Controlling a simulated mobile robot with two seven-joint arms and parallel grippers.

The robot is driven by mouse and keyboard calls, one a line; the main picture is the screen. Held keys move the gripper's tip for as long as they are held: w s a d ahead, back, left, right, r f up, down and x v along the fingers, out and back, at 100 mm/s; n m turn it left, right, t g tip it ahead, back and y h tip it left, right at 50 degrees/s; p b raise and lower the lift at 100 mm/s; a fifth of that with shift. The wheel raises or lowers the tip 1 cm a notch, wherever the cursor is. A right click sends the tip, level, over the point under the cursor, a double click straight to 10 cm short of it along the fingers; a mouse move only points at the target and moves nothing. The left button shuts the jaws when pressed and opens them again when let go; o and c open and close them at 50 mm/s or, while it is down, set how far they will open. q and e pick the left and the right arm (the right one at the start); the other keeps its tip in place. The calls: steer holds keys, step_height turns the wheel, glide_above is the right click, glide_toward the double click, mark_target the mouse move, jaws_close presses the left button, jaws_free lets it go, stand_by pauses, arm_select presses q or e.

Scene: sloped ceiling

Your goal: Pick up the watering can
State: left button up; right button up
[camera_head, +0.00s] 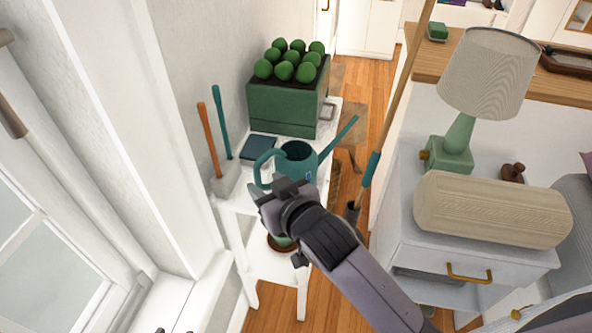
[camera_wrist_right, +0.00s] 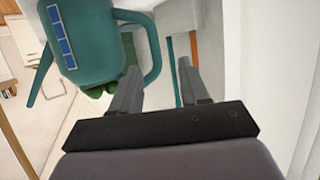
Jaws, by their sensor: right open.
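The teal watering can (camera_head: 299,164) stands upright on a white shelf stand (camera_head: 232,204). Its spout points to the upper right and its loop handle is on the left in the head view. My right gripper (camera_head: 275,188) is open and empty at the near side of the can, close to the handle. In the right wrist view the can (camera_wrist_right: 88,40) fills the upper left. Its handle (camera_wrist_right: 154,50) shows just beyond and between the open fingertips (camera_wrist_right: 158,68); I cannot tell whether they touch it. Only two small dark tips, perhaps my left gripper, show at the bottom edge of the head view.
A green planter (camera_head: 280,108) with round plants stands behind the can, beside a dark blue book (camera_head: 258,147). Two long-handled tools (camera_head: 222,140) lean at the wall. A broom-like pole (camera_head: 385,125) rises right of the spout. A nightstand (camera_head: 450,255) with lamp (camera_head: 492,72) is at right.

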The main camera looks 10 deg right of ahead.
mark_target(259, 174)
steer(key=shift+d+x, duration=0.15)
steer(key=shift+x, duration=1.25)
steer(key=shift+d+x, duration=0.1)
steer(key=shift+x, duration=1.25)
jaws_close()
steer(key=shift+w+r, duration=0.1)
steer(key=shift+r, duration=0.05)
